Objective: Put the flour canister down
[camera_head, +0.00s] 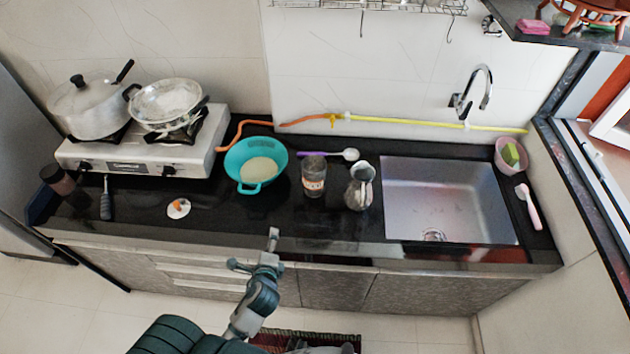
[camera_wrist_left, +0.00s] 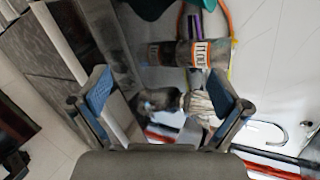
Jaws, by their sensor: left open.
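The flour canister (camera_head: 313,178), a clear dark jar with an orange and white label, stands upright on the black counter (camera_head: 285,215), between the teal colander and the metal jug. In the left wrist view the canister (camera_wrist_left: 185,54) lies beyond the open fingers, in the upper middle. My left gripper (camera_head: 254,252) is open and empty, in front of the counter's front edge, apart from the canister. Its two blue-padded fingers (camera_wrist_left: 160,92) are spread wide in the left wrist view. My right gripper is not in view.
A purple-handled spoon (camera_head: 350,154) lies behind. The sink (camera_head: 445,200) is at right, the stove (camera_head: 145,155) at left. The counter in front of the canister is clear.

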